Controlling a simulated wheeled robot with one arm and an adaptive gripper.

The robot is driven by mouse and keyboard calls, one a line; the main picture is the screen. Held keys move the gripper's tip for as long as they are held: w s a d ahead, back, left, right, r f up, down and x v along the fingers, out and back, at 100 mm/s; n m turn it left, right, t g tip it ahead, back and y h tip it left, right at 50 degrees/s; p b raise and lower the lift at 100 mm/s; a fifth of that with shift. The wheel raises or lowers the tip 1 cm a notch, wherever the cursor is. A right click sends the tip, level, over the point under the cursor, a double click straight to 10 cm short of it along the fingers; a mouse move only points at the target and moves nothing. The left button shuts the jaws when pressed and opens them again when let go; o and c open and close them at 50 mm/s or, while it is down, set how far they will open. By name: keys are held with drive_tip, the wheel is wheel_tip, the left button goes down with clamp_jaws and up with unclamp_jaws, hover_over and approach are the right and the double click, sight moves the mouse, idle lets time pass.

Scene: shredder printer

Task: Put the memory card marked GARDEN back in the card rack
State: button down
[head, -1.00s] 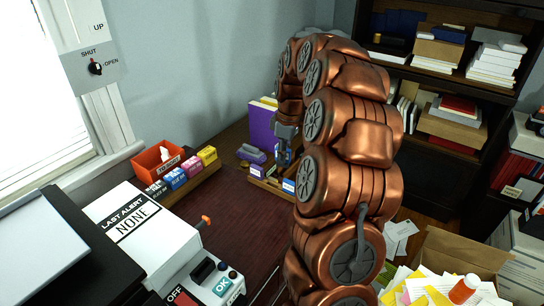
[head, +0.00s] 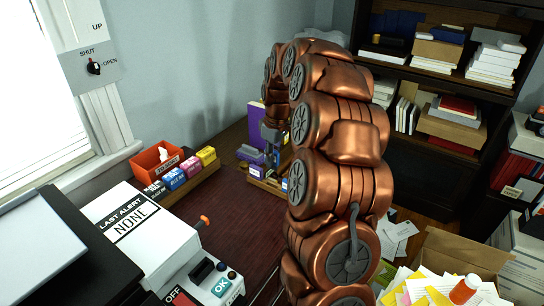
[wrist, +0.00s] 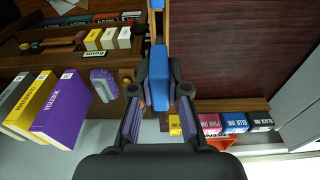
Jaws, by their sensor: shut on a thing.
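My gripper (wrist: 158,92) is shut on a blue block-like card (wrist: 158,68), seen end-on in the wrist view. Its marking cannot be read. In the head view my gripper (head: 271,146) is at the back of the dark red desk, near the purple book. A wooden rack (wrist: 40,49) at the upper left of the wrist view holds several cards (wrist: 108,39) with white and yellow faces and a small label below them. The held card is apart from these cards in the picture; its height over the wood cannot be told.
Purple and yellow books (wrist: 62,115) and a grey-purple brush-like thing (wrist: 104,84) stand left of my gripper. Several ink boxes (wrist: 210,124) stand in a row on the right, beside a red bin (head: 157,163).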

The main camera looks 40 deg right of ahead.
sight(275, 153)
drive_tip(key=shift+f+b, duration=1.05)
drive_tip(key=shift+f, duration=1.7)
drive_tip(key=shift+f+b, duration=1.05)
drive_tip(key=shift+f, duration=0.65)
drive_tip(key=c, duration=1.1)
unclamp_jaws()
drive_tip(key=shift+r, duration=0.1)
drive_tip(key=r, duration=0.7)
drive_tip(key=s+r, duration=0.1)
drive_tip(key=r, duration=0.3)
drive_tip(key=shift+d+r, duration=0.25)
drive_tip(key=shift+s+r, duration=0.15)
drive_tip(key=shift+r, duration=0.05)
